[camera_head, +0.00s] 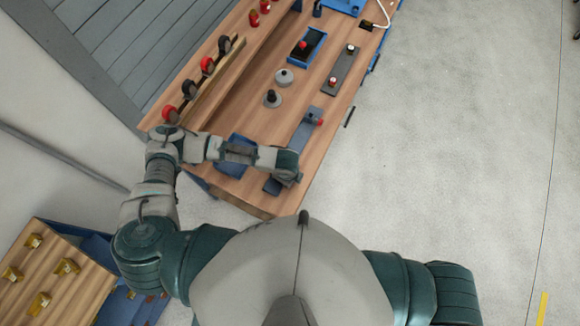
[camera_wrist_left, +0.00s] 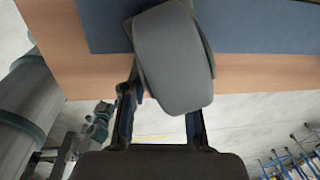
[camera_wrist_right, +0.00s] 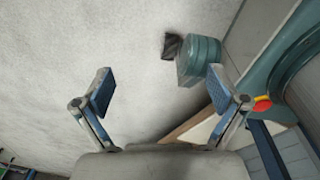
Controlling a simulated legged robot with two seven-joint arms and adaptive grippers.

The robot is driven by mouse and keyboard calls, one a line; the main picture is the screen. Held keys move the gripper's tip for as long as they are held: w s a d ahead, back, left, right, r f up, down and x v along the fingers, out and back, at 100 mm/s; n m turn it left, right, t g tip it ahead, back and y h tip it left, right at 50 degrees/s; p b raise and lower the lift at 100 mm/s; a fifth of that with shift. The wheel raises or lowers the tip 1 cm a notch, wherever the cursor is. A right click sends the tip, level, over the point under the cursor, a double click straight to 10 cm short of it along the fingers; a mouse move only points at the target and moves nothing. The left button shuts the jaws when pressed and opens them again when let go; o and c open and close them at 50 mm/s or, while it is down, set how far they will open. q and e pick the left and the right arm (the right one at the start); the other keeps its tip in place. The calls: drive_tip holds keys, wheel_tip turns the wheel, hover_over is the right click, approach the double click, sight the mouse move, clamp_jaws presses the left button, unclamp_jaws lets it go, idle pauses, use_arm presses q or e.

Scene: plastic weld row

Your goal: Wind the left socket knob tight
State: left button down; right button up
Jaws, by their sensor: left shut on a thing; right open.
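In the left wrist view a large rounded grey knob (camera_wrist_left: 172,62) sits between the two fingers of my left gripper (camera_head: 290,170), which is shut on it. A blue-grey plate (camera_wrist_left: 265,25) lies behind the knob. In the head view this long plate (camera_head: 302,136) runs along the bench, with a small red-topped part (camera_head: 320,122) near its far end. My left gripper is over the plate's near end and hides the knob there. My right gripper (camera_wrist_right: 160,90) is open and empty over the pale floor.
The wooden bench (camera_head: 240,105) carries grey round parts (camera_head: 284,76), another dark plate (camera_head: 341,72) and a blue tray (camera_head: 306,46). Red and black parts stand along a rail (camera_head: 215,82) at the left. A wooden-topped blue unit (camera_head: 48,275) is at lower left. Floor at right is clear.

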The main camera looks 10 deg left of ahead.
use_arm(q)
drive_tip(key=shift+d+r+g+p, duration=0.2)
drive_tip(key=shift+g+p, duration=0.2)
drive_tip(key=shift+p, duration=0.35)
drive_tip(key=shift+g+p, duration=0.3)
drive_tip(key=shift+p, duration=0.05)
drive_tip(key=shift+w+d+g+y+p, duration=0.1)
drive_tip(key=shift+g+y+p, duration=0.3)
drive_tip(key=shift+g+p, duration=0.25)
drive_tip(key=shift+w+d+f+g+y, duration=0.1)
drive_tip(key=shift+g+y, duration=0.05)
drive_tip(key=shift+g, duration=0.35)
drive_tip(key=shift+w+f+g+y, duration=0.1)
drive_tip(key=shift+g+y, duration=0.05)
drive_tip(key=shift+g, duration=0.3)
drive_tip(key=shift+g+b, duration=0.5)
drive_tip(key=shift+g, duration=0.4)
use_arm(e)
drive_tip(key=shift+a+r, duration=0.3)
drive_tip(key=shift+r, duration=0.35)
drive_tip(key=shift+a+r, duration=0.25)
drive_tip(key=shift+r, duration=0.35)
use_arm(q)
drive_tip(key=shift+w+y, duration=0.1)
drive_tip(key=shift+y, duration=0.2)
